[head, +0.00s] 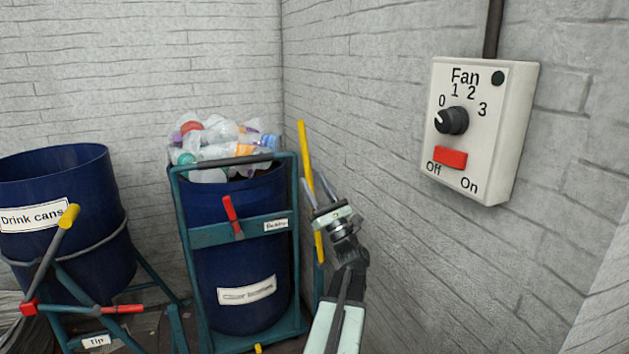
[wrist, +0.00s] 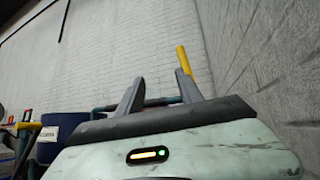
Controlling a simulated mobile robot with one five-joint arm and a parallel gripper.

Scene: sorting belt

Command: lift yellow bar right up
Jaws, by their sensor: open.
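The yellow bar (head: 304,150) stands nearly upright at the right side of the blue bin's frame, close to the grey wall. Its lower part (head: 319,246) shows below my gripper. My gripper (head: 315,183) is open and in front of the bar in the head view, with its two fingers pointing up toward it. In the wrist view the bar (wrist: 184,60) rises just beyond the tip of the right finger, and its lower part is hidden there. My gripper (wrist: 160,82) has nothing between its fingers. I cannot tell whether a finger touches the bar.
A blue bin (head: 240,255) full of plastic bottles (head: 215,140) stands in a teal frame with a red lever (head: 232,214). A "Drink cans" bin (head: 75,175) stands at left. A fan control box (head: 478,130) hangs on the right wall (head: 400,220), close to my arm.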

